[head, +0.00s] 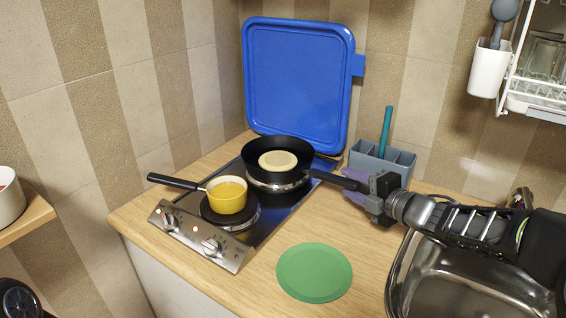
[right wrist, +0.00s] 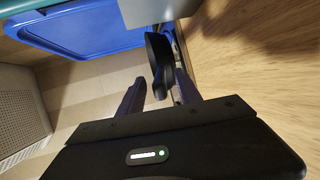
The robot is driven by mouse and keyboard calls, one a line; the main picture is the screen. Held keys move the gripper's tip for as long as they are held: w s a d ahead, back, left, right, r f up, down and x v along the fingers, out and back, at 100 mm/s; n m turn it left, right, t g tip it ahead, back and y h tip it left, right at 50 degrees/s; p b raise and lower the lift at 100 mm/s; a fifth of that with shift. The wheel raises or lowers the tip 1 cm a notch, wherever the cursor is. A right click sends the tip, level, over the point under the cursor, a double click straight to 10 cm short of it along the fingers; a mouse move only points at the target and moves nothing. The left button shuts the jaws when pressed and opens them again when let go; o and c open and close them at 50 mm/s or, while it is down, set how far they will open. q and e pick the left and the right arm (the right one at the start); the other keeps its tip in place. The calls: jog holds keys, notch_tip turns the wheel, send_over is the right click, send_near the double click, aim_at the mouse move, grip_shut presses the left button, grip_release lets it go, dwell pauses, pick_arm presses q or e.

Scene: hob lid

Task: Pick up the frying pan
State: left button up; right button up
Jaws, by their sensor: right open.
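The black frying pan (head: 252,153) sits on the rear burner of the hob (head: 268,215), with a round pale flat piece of food (head: 278,160) in it. Its black handle points right, toward my right gripper (head: 358,188). My right gripper is open at the handle's end. In the right wrist view, the handle (right wrist: 158,62) lies between the tips of the two fingers of my right gripper (right wrist: 159,82), and I see no clear grip on it. My left gripper is not in view.
A yellow saucepan (head: 227,199) stands on the front burner, its handle pointing left. A blue lid (head: 298,80) stands upright behind the hob. A grey utensil holder (head: 383,165) is close behind my right gripper. A green round mat (head: 314,272) lies in front; a sink (head: 455,290) is at right.

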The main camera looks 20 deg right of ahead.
aim_at(338, 176)
jog(key=x, duration=0.5)
dwell(0.5)
grip_shut()
dwell(1.2)
jog(key=shift+r, duration=0.15)
